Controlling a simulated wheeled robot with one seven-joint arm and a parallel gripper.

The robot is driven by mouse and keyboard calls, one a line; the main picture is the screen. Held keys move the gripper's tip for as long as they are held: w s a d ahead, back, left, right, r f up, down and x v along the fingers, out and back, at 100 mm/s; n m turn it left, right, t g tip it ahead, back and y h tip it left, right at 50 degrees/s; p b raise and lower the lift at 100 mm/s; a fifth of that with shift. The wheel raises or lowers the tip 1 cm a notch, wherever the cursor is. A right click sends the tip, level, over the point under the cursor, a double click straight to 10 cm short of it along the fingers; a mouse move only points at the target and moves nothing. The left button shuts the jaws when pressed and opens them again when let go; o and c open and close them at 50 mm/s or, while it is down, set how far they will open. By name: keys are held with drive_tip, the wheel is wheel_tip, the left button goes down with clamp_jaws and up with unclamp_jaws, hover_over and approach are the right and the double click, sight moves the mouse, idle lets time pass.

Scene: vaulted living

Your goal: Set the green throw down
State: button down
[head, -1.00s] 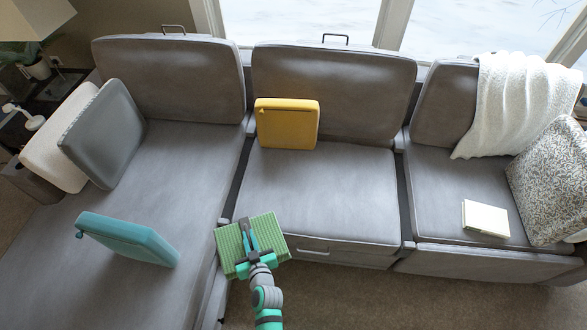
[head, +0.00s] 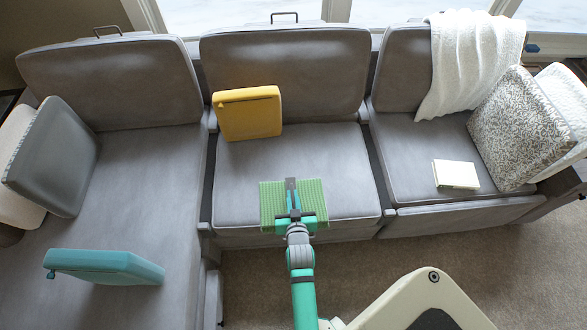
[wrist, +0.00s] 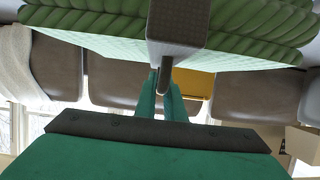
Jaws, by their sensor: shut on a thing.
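The green throw (head: 267,203) is a folded, ribbed block in the middle of the head view. My gripper (head: 291,192) is shut on it and holds it over the front of the middle seat cushion (head: 330,170). I cannot tell from the head view how far it is above the cushion. In the wrist view the throw (wrist: 250,30) fills the top, with my gripper (wrist: 172,80) against its edge. The side of the throw facing away from the head camera is hidden.
A yellow cushion (head: 248,113) leans on the middle backrest. A teal cushion (head: 105,266) lies at the left. A book (head: 455,174) lies on the right seat near a patterned pillow (head: 520,128) and a white blanket (head: 470,60). Most of the middle seat is bare.

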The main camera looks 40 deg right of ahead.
sight(296, 179)
drive_tip(key=shift+d+r, duration=0.15)
drive_tip(key=shift+d, duration=0.35)
drive_tip(key=shift+h, duration=0.3)
drive_tip(key=x, duration=0.9)
drive_tip(key=shift+d+f, duration=0.3)
drive_tip(key=shift+d, duration=0.25)
drive_tip(key=w+d+f, duration=0.2)
drive_tip(key=w+f, duration=0.1)
drive_tip(key=f, duration=0.6)
drive_tip(key=shift+w+d, duration=0.4)
drive_tip(key=shift+f, duration=0.1)
drive_tip(key=c, duration=1.8)
unclamp_jaws()
drive_tip(key=shift+c, duration=0.2)
